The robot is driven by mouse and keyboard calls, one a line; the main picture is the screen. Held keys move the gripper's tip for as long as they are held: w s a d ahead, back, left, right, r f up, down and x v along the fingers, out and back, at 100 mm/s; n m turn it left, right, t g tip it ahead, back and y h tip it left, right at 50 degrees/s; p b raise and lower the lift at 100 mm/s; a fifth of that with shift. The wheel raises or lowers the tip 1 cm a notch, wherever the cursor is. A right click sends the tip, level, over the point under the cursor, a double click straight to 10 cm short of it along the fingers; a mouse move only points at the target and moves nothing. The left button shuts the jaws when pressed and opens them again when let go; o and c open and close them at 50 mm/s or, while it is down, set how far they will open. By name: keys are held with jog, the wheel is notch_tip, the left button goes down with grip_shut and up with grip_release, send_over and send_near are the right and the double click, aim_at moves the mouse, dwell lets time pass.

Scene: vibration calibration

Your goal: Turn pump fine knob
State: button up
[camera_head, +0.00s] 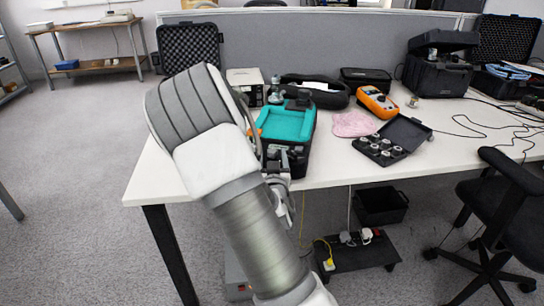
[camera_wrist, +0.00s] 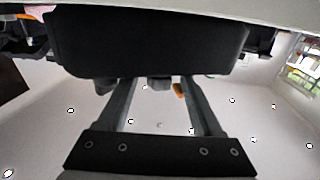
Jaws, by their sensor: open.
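A black unit with a teal top (camera_head: 287,122) stands at the table's front edge in the head view; I cannot tell for certain that it is the pump. My gripper (camera_head: 283,160) is in front of it, partly hidden by my arm. In the wrist view, my gripper (camera_wrist: 159,86) is open with its two fingers apart, pointing at a large dark body (camera_wrist: 148,40). A small dark knob-like part (camera_wrist: 159,84) and an orange part (camera_wrist: 180,90) show between the fingertips. Contact cannot be told, and which part is the fine knob is unclear.
The white table (camera_head: 450,150) also holds an orange meter (camera_head: 377,102), a pink cloth (camera_head: 353,124), an open black case with small round parts (camera_head: 392,140) and a black pouch (camera_head: 316,92). A grey partition (camera_head: 300,40) stands behind. A black chair (camera_head: 505,215) is at the right.

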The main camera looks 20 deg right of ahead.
jog(key=shift+w+d, duration=0.3)
jog(key=shift+w, duration=0.25)
grip_shut()
